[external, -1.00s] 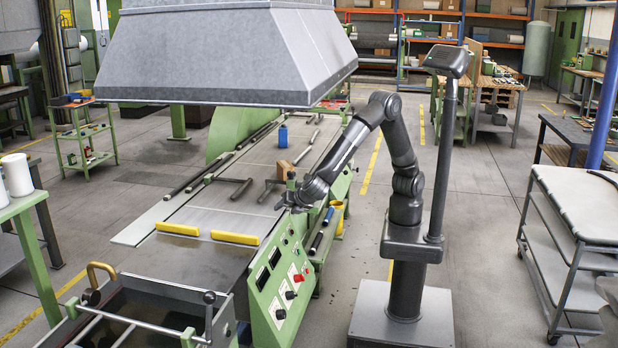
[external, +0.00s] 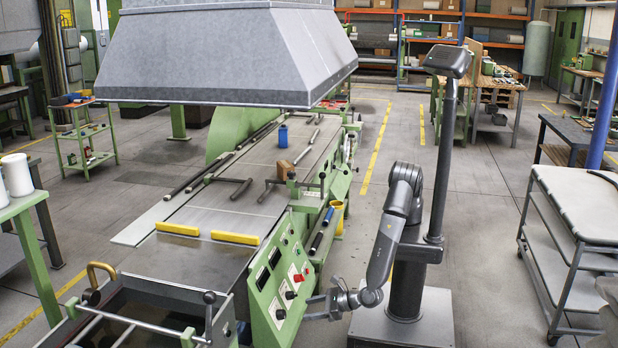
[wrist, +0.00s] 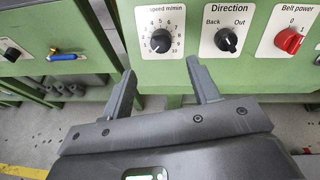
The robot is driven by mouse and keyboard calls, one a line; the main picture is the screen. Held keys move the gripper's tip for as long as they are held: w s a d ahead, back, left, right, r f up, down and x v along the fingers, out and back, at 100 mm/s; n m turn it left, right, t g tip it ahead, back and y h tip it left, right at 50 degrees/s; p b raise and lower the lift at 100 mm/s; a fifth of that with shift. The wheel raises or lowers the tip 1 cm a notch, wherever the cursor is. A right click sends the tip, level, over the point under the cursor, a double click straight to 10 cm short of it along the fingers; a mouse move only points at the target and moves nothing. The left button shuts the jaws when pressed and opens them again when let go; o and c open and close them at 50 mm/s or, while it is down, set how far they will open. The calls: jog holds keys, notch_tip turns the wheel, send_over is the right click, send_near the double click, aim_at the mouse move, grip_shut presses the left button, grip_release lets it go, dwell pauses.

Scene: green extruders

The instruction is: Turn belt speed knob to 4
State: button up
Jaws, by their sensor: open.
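The belt speed knob is a round black knob (wrist: 160,41) on a white dial labelled "speed m/min", at the top of the wrist view. Its pale pointer seems to face lower left, near the low numbers, but it is too small to read surely. In the external view the knob (external: 280,314) is low on the green control panel. My gripper (wrist: 164,83) is open and empty, its two fingers spread below the dial and apart from the knob. In the external view my gripper (external: 310,308) is low beside the panel, facing it.
A black Direction knob (wrist: 227,40) and a red Belt power knob (wrist: 289,40) sit right of the speed dial. A blue-handled valve (wrist: 62,57) is at the left. The green machine (external: 262,303) stands left of my base. A white-topped cart (external: 575,205) is at the right, with clear floor between.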

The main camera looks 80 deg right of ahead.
aim_at(284, 313)
jog(key=x, duration=0.9)
jog(key=shift+w+d+f, duration=0.1)
jog(key=shift+w+f, duration=0.05)
jog(key=shift+w, duration=0.25)
jog(key=c, duration=1)
jog(key=shift+o, duration=0.2)
